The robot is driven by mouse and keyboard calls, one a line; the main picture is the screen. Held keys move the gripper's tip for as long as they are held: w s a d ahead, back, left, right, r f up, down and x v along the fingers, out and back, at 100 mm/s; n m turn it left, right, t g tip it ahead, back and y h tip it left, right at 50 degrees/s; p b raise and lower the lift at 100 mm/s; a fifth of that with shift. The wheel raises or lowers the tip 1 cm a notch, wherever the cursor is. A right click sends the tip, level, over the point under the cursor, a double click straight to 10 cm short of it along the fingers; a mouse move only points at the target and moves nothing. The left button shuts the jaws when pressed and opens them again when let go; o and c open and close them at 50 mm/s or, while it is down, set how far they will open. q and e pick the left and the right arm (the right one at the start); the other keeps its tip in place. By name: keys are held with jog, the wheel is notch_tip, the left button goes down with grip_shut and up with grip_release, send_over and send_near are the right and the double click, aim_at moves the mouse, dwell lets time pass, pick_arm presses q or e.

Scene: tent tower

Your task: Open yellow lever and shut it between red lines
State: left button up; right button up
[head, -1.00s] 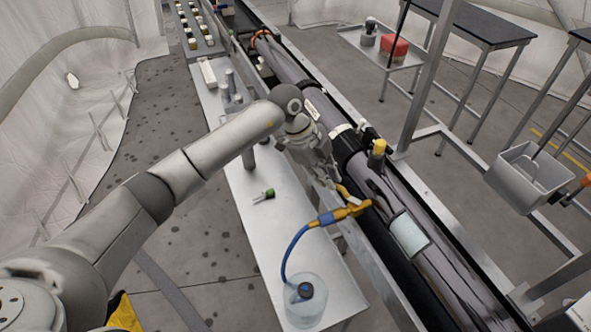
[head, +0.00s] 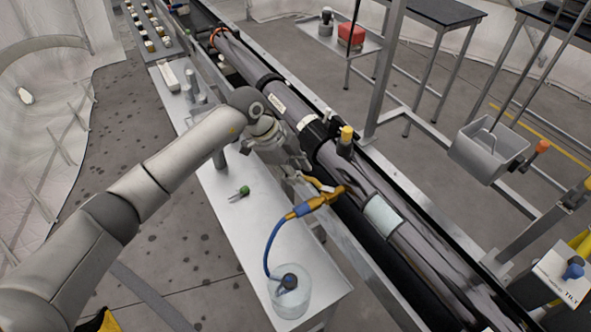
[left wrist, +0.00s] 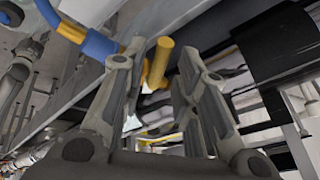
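A yellow valve (head: 325,199) with a blue hose fitting sits at the side of the long dark tube. Its short yellow lever (head: 318,184) shows at the top, close to my left gripper (head: 303,177). In the left wrist view my left gripper (left wrist: 163,54) is open. A yellow bar (left wrist: 157,65), which looks like the lever, shows between its two fingertips. I cannot tell whether a finger touches it. The blue hose (head: 268,246) runs from the valve down into a clear container (head: 291,299). I cannot make out the red lines. My right gripper is not in view.
The long dark tube (head: 362,178) lies beside a white bench (head: 262,206). A yellow cap (head: 346,136) stands up from the tube near the valve. A small green-topped item (head: 243,190) lies on the bench. A white box (head: 562,276) with a blue knob is at lower right.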

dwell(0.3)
pick_arm(q)
jog(key=v, duration=1.2)
dwell(6.5)
